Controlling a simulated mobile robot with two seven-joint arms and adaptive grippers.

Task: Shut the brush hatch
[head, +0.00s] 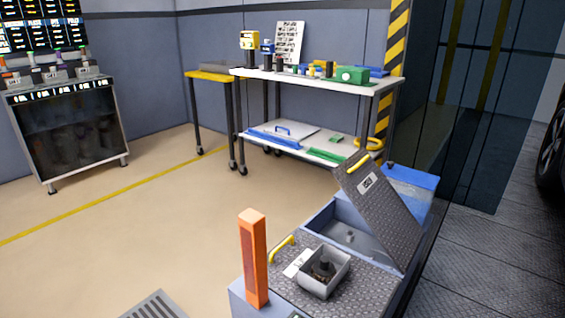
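A hatch lid of grey diamond plate (378,210) stands open, tilted up at the right of a low blue-grey cabinet (340,208) in the head view. It carries a yellow handle (358,162) near its top edge and a small white label (367,183). The open compartment (350,238) beside it shows a grey interior with a small fitting. I cannot read the label to confirm which hatch this is. Neither of my grippers is in view.
A closed diamond-plate cover with a yellow handle (282,248) lies nearer. On it sits a grey tray (338,284) holding a dark round part. An orange post (254,262) stands at its left. A white worktable (310,78) stands behind; open floor (130,230) lies left.

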